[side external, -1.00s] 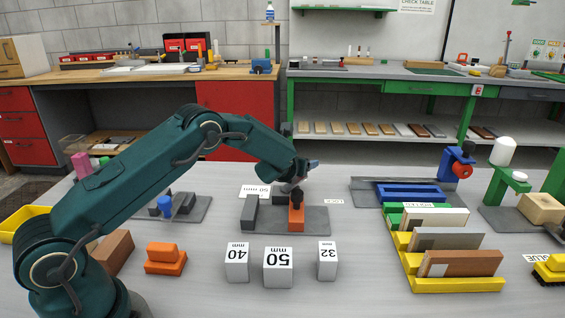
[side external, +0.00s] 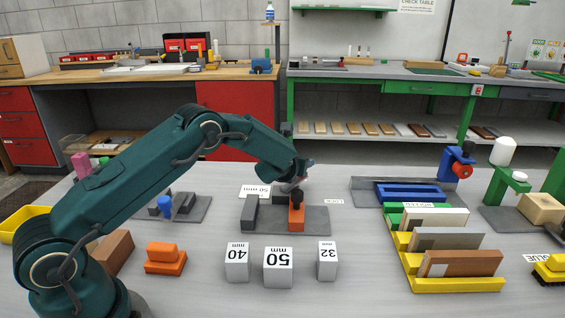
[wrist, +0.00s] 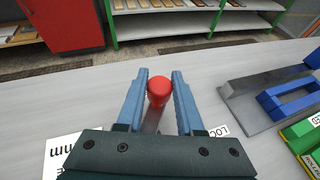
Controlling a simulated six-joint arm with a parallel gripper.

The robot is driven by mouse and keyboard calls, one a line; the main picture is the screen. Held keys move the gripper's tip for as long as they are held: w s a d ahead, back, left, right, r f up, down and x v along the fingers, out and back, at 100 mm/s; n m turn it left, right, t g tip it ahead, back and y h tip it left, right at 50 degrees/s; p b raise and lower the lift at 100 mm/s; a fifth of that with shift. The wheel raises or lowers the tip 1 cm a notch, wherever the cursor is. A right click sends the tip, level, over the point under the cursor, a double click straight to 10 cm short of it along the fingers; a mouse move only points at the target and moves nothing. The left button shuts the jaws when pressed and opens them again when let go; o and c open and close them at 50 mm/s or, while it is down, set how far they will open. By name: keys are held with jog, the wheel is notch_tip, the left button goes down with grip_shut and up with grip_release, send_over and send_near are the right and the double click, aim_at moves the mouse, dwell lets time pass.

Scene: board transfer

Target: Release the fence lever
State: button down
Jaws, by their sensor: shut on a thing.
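My gripper (wrist: 159,84) shows in the wrist view with its two blue fingers on either side of a red round knob (wrist: 159,90), shut on it. The knob tops a lever whose pale shaft (wrist: 152,120) runs down between the fingers. In the side view my gripper (side external: 307,163) is above the grey fence plate (side external: 316,222). The plate carries a dark grey block (side external: 250,217) and an orange block (side external: 296,221) with a dark knob on top. The red knob is hidden there by my gripper. A LOCK label (side external: 335,202) lies by the plate.
Blocks marked 40 (side external: 237,263), 50 (side external: 278,267) and 32 (side external: 327,261) stand in front of the plate. A yellow and green rack (side external: 455,286) with boards and a blue fixture (side external: 410,193) stand to the right. An orange block stack (side external: 165,260) is at the left front.

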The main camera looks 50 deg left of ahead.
dwell(0.8)
jog(key=shift+a+r+n+y, duration=0.1)
jog(key=shift+a+n+y, duration=0.25)
jog(key=shift+n+y, duration=0.2)
jog(key=shift+s+a+n+g+y, duration=0.15)
jog(key=shift+a+n+g+y, duration=0.15)
jog(key=shift+n+g+y, duration=0.25)
jog(key=shift+s+a+n+g+y, duration=0.15)
jog(key=shift+a+n+g+y, duration=0.15)
jog(key=shift+n+g+y, duration=0.25)
jog(key=c, duration=0.5)
grip_release()
jog(key=shift+c, duration=0.2)
jog(key=shift+s+d+r, duration=0.1)
jog(key=shift+s+d, duration=0.15)
jog(key=shift+d, duration=0.1)
jog(key=shift+v, duration=2.15)
